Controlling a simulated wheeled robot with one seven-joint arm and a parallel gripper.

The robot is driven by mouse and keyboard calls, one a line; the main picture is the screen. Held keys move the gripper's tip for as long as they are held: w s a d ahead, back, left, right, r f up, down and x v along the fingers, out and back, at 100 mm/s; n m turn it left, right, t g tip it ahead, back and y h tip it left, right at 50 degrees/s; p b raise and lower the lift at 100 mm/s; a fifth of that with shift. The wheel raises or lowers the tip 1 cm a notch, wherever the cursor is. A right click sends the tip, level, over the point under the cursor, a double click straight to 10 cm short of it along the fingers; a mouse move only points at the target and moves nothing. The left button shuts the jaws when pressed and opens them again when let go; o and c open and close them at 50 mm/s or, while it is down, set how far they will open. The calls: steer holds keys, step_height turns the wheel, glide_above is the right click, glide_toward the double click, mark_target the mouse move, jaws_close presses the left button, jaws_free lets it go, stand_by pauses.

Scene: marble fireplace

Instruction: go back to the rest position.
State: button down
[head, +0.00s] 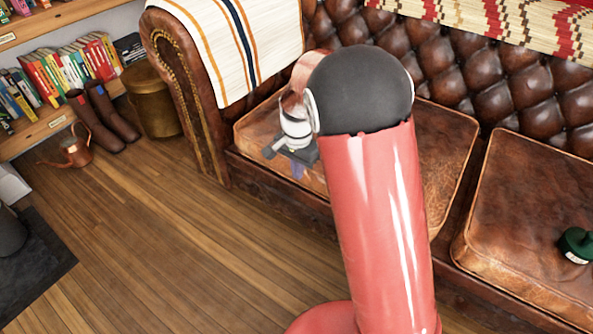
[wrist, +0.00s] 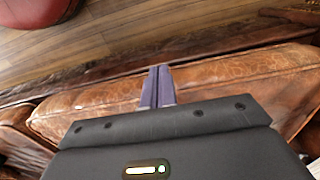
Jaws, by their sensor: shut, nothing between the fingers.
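My gripper (wrist: 158,88) is shut and empty in the wrist view, its two purple fingers side by side. It points down over the edge of a brown leather seat cushion (wrist: 90,98). In the head view my gripper (head: 297,172) shows beyond my red arm, low over the left cushion (head: 448,150) of the sofa; my arm hides part of it. I cannot tell whether the fingertips touch the leather.
A green object (head: 577,243) lies on the right cushion (head: 530,200). A copper watering can (head: 77,150), brown boots (head: 108,122) and a brass bin (head: 152,100) stand left of the sofa by a bookshelf (head: 45,127). The wooden floor (head: 170,230) in front is clear.

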steer(key=s+d+r+n+t+y, duration=0.1)
steer(key=s+d+r+n, duration=0.15)
steer(key=s+r, duration=0.45)
steer(key=s+d+r+n+t, duration=0.15)
steer(key=s+d+r, duration=0.25)
steer(key=r, duration=0.4)
steer(key=s+d+r+n+t, duration=0.1)
steer(key=s+d+r+n, duration=0.1)
steer(key=s, duration=0.5)
steer(key=s+d+r+n+t+h, duration=0.1)
steer(key=s+d+n+t, duration=0.1)
steer(key=s, duration=0.5)
steer(key=shift+s+r+p, duration=0.3)
steer(key=shift+s+r, duration=0.1)
steer(key=shift+d, duration=0.1)
